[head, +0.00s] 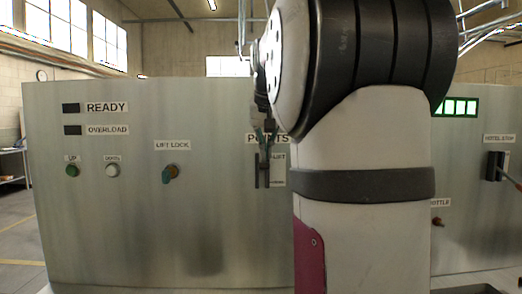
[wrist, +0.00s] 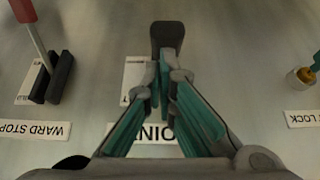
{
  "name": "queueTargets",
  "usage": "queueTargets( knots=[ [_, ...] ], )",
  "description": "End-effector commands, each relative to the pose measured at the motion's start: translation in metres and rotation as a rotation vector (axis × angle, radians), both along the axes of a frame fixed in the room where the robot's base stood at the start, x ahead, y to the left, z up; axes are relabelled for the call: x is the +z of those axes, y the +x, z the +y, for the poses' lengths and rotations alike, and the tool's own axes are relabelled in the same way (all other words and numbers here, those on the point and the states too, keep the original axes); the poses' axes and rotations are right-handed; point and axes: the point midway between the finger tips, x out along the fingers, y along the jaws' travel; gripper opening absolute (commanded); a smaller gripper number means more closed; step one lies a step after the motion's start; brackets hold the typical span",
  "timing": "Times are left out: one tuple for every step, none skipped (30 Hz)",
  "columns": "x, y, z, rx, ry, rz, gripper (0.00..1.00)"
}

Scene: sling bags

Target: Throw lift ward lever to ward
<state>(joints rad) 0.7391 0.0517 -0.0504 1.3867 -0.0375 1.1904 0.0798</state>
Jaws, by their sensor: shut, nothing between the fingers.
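A lever in a dark slotted mount (head: 262,170) stands on the steel panel under a partly covered POINTS label (head: 262,138). A small card ending in LIFT (head: 279,170) is beside it. In the wrist view, which is upside down, a dark rounded piece of this lever or its mount (wrist: 167,36) shows just past my fingertips. My gripper (wrist: 165,72) is shut and empty, its teal fingers together in front of the mount. Contact cannot be told. In the head view, my gripper (head: 265,128) is partly hidden by my arm.
A red-handled lever (wrist: 34,30) labelled WARD STOP is beside my gripper in the wrist view. A LIFT LOCK knob (head: 170,174) and green and white buttons (head: 72,170) are to the left. Another lever (head: 498,167) is far right. My arm hides the panel's middle right.

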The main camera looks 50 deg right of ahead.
Motion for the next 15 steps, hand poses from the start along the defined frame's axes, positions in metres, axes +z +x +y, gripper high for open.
queueTargets(
  knots=[
    [-0.008,0.001,0.003,-0.001,-0.016,-0.014,0.0],
    [-0.01,0.001,0.003,-0.002,-0.028,-0.025,0.0],
    [-0.014,0.0,0.005,-0.002,-0.043,-0.038,0.0],
    [-0.016,-0.001,0.006,-0.002,-0.056,-0.049,0.0],
    [-0.018,-0.002,0.006,-0.001,-0.067,-0.058,0.0],
    [-0.021,-0.002,0.007,-0.001,-0.083,-0.072,0.0],
    [-0.023,-0.003,0.008,-0.001,-0.095,-0.082,0.0],
    [-0.025,-0.004,0.009,0.0,-0.106,-0.093,0.0],
    [-0.027,-0.005,0.01,-0.001,-0.121,-0.106,0.0],
    [-0.029,-0.005,0.011,-0.001,-0.133,-0.116,0.0],
    [-0.032,-0.006,0.011,-0.001,-0.143,-0.125,0.0],
    [-0.034,-0.006,0.012,0.0,-0.16,-0.139,0.0],
    [-0.036,-0.007,0.013,0.001,-0.171,-0.147,0.0],
    [-0.038,-0.007,0.014,0.001,-0.182,-0.157,0.0],
    [-0.041,-0.008,0.014,0.0,-0.198,-0.171,0.0]
  ],
)
